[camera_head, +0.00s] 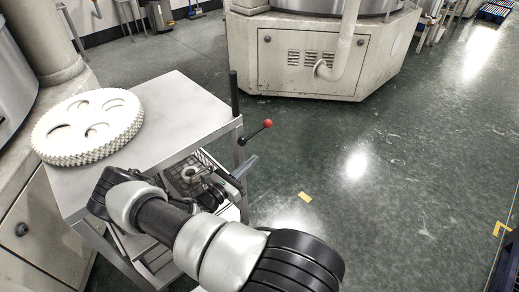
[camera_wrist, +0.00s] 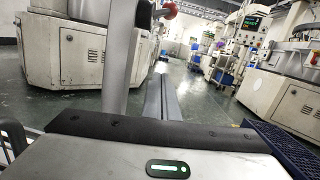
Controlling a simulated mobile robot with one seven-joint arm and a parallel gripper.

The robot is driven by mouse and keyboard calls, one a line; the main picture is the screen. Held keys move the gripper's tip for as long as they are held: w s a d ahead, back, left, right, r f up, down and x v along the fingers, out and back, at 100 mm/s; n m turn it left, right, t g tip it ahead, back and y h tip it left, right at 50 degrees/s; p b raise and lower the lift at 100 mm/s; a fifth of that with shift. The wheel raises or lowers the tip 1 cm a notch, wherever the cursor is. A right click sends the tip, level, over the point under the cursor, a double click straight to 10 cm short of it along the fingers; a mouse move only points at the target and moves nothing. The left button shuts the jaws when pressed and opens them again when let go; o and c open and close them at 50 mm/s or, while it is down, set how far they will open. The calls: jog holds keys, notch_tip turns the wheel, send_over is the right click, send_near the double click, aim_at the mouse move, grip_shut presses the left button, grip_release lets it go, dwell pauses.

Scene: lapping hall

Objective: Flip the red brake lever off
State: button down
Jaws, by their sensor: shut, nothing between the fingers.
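The red ball knob of the brake lever (camera_head: 267,123) sits on a thin dark rod. The rod slants up and to the right from the right corner post of a steel cart.
The steel cart (camera_head: 185,108) carries a stack of white toothed discs (camera_head: 88,127). A lower shelf of dark parts lies under my arm. A large pale machine (camera_head: 310,55) stands behind. The green floor to the right is mostly clear.

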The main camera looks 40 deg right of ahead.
jog(key=shift+s+a+f, duration=0.1)
jog(key=shift+a+f, duration=0.35)
jog(key=shift+a, duration=0.25)
jog(key=shift+s+a+f, duration=0.1)
jog(key=shift+a+f, duration=0.35)
jog(key=shift+a, duration=0.2)
